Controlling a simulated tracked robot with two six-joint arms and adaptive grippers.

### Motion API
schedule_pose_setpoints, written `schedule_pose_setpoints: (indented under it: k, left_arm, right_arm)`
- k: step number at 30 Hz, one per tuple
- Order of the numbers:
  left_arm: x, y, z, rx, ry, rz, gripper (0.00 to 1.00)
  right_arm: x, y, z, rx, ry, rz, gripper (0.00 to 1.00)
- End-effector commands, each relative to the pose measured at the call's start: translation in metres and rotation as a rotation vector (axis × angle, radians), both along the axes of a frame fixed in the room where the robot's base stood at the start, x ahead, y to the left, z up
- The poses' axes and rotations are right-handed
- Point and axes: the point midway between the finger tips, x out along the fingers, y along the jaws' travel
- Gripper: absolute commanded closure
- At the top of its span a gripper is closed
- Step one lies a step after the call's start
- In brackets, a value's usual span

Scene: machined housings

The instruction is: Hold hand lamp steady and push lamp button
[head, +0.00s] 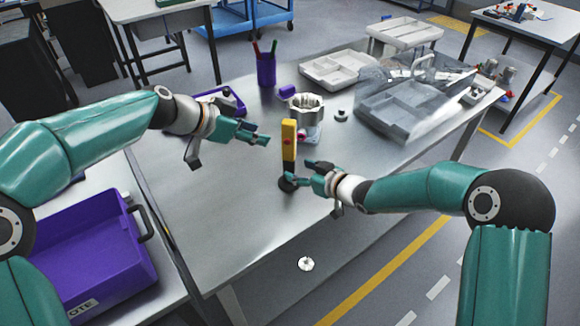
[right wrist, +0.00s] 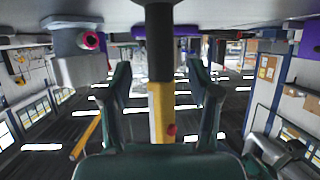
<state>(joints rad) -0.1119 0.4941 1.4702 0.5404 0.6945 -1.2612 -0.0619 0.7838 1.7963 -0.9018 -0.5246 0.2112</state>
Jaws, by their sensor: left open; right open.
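The hand lamp (head: 288,140) stands upright on the metal table, with a yellow upper body, a dark lower part and a round dark foot. Its red button (head: 287,142) is on the yellow body and also shows in the right wrist view (right wrist: 171,130). My right gripper (head: 299,172) is open at the lamp's lower part. In the right wrist view, the lamp (right wrist: 160,95) appears inverted between the two spread fingers, with gaps on both sides. My left gripper (head: 258,134) is open and empty, left of the lamp's yellow body and apart from it.
Behind the lamp are a machined housing (head: 306,108), a purple pen cup (head: 266,70) and a grey tray (head: 335,68). A clear-lidded tray (head: 405,112) is at the right. A purple bin (head: 90,245) sits at lower left. The table front is clear.

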Motion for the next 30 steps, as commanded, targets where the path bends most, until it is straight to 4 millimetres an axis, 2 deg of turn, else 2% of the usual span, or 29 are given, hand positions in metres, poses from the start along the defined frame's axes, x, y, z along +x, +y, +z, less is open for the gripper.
schedule_pose_setpoints:
  k: [3,9,21,23,30]
  left_arm:
    - [0.0,0.0,0.0,0.0,0.0,0.0,0.58]
    - [0.0,0.0,0.0,0.0,0.0,0.0,0.58]
    - [0.0,0.001,0.0,0.0,0.0,0.002,0.58]
    - [0.0,0.001,0.0,0.0,0.0,0.002,0.58]
    - [0.0,0.001,0.0,0.0,0.0,0.001,0.58]
  right_arm:
    - [0.015,0.014,-0.008,0.001,0.0,0.002,0.38]
    - [0.03,0.027,-0.017,0.0,0.0,0.001,0.38]
    - [0.035,0.031,-0.019,0.001,-0.001,0.002,0.38]
    - [0.035,0.031,-0.019,0.001,0.0,0.002,0.46]
    - [0.035,0.031,-0.019,0.001,0.001,0.002,0.86]
